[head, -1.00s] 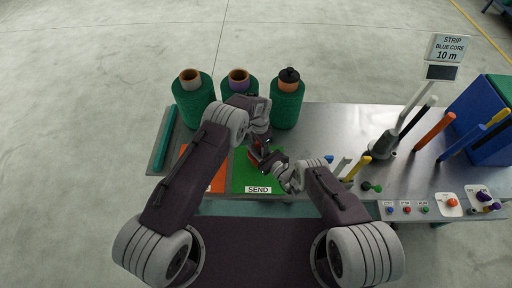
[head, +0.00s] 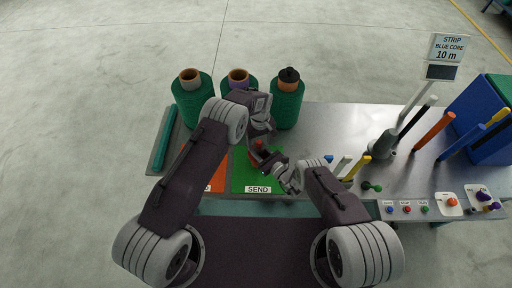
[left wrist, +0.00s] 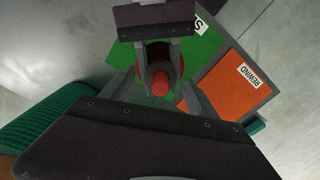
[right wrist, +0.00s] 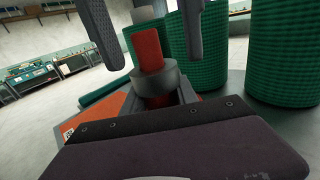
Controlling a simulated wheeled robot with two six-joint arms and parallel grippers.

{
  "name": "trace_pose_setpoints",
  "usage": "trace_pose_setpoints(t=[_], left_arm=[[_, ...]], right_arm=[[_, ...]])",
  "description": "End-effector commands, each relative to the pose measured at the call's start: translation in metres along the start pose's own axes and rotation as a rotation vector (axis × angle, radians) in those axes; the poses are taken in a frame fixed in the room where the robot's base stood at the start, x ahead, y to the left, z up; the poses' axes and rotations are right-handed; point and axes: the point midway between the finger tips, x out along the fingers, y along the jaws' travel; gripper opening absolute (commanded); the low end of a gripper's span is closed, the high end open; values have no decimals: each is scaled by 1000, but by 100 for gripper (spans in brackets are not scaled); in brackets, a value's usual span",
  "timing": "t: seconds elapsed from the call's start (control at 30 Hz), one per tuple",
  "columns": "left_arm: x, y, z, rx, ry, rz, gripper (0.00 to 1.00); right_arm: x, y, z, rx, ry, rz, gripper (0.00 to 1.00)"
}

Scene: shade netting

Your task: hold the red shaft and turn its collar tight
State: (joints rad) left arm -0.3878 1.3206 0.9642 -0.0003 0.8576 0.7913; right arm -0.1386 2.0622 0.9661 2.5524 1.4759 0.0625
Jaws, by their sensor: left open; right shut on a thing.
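The red shaft (right wrist: 148,50) stands upright in the right wrist view, with a grey collar (right wrist: 155,78) around it. My right gripper (right wrist: 160,98) is shut on the shaft below the collar. In the head view, the shaft (head: 258,146) is small and partly hidden between the grippers. My left gripper (head: 262,130) is above it, open, pointing down. In the left wrist view, the shaft's red end (left wrist: 160,86) lies between the spread left fingers, apart from them. In the right wrist view, the left fingers hang on either side of the shaft. The collar's tightness cannot be told.
Below are a green SEND mat (head: 240,184) and an orange REWIND mat (left wrist: 232,85). Green net rolls (head: 193,105) stand at the table's back left. A sign post, upright coloured rods and a button panel (head: 408,210) occupy the right. The table's back middle is clear.

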Motion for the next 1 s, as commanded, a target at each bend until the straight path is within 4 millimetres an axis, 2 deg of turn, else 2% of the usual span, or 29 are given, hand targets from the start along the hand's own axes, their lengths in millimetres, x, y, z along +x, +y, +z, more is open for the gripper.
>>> trace_pose_setpoints(t=[0.13,0.43,0.8,1.0], left_arm=[[0,0,0,-131,0,0,68],[2,0,0,-128,1,1,68],[28,1,-1,-127,1,1,68],[30,0,-1,-126,3,1,68]], right_arm=[[1,0,2,-2,-6,0,0],[1,-1,2,-2,-6,0,0],[1,0,2,-2,-6,0,0],[2,-1,4,-2,-11,1,0]])
